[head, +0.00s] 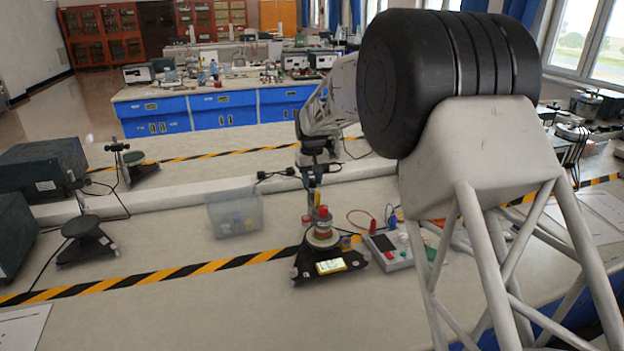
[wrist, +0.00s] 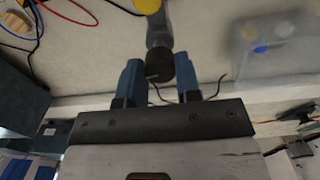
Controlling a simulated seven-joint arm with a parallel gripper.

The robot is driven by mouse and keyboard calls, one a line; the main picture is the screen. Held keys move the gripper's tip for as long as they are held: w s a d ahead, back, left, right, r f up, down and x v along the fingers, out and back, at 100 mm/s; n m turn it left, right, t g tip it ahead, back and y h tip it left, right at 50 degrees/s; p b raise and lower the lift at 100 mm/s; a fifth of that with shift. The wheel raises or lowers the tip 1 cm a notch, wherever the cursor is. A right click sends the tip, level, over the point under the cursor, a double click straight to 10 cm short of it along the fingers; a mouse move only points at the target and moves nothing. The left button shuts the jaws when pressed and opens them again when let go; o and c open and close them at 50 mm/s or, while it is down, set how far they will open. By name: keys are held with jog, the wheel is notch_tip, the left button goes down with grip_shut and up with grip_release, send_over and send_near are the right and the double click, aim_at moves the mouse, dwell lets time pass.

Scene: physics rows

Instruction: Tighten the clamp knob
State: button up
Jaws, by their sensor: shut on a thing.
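The clamp knob (wrist: 160,68) is a dark, ridged cylinder on the end of a grey rod in the wrist view. My gripper (wrist: 158,62) has its two blue fingers on either side of the knob and is shut on it. A yellow round part (wrist: 147,5) shows at the top edge, past the rod. In the head view my gripper (head: 312,180) points down above an apparatus with a red and brass-coloured body (head: 323,227) on a black base (head: 303,270). The knob is too small or hidden to make out there.
A clear plastic bin (head: 235,213) stands left of the apparatus. A grey meter box (head: 392,250) with red and blue leads stands close on its right. Black stands (head: 88,240) and dark boxes are farther left. The bench front is mostly clear.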

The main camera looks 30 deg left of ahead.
aim_at(312, 180)
jog(key=shift+m, duration=1.3)
jog(key=shift+r, duration=0.1)
jog(key=o, duration=0.9)
jog(key=shift+r, duration=3.85)
